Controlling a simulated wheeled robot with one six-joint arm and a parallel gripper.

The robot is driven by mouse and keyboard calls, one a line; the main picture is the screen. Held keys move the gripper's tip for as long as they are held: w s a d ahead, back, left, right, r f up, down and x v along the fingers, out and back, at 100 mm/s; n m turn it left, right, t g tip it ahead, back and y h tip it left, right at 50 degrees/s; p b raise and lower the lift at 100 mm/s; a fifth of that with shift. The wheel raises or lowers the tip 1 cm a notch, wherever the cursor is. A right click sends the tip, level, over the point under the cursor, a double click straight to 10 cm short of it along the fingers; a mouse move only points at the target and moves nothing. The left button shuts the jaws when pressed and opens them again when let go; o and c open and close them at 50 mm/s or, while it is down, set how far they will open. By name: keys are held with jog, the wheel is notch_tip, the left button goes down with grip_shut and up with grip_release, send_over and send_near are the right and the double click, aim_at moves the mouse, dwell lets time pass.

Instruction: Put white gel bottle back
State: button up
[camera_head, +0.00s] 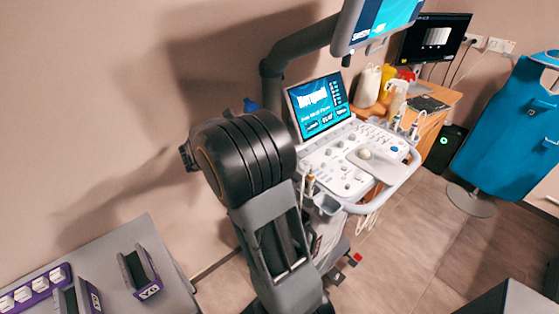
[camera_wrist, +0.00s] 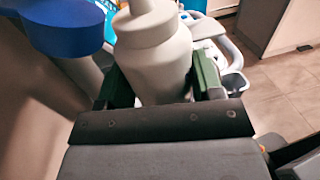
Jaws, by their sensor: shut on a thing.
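The white gel bottle (camera_wrist: 155,55) is upright between the green-padded fingers of my gripper (camera_wrist: 152,86) in the wrist view. The fingers are shut on its body, and its narrower neck and cap rise above them. In the head view my arm hides the gripper and the bottle. The ultrasound cart (camera_head: 350,165) stands just beyond my arm, with a grey holder cup (camera_head: 328,204) at its near corner. A grey cup (camera_wrist: 234,84) also shows right of the bottle in the wrist view.
A blue rounded object (camera_wrist: 60,25) is close to the bottle's left. A lit screen (camera_head: 318,105) and a monitor arm (camera_head: 300,48) rise over the cart. A wooden desk (camera_head: 437,118) holds several bottles. A grey table (camera_head: 190,290) is at lower left.

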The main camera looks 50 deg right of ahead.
jog(key=w+d+f, duration=0.3)
jog(key=d+f, duration=0.8)
jog(key=f, duration=0.1)
jog(key=shift+w+d+p, duration=0.35)
jog(key=shift+w+p, duration=0.05)
jog(key=shift+f, duration=0.15)
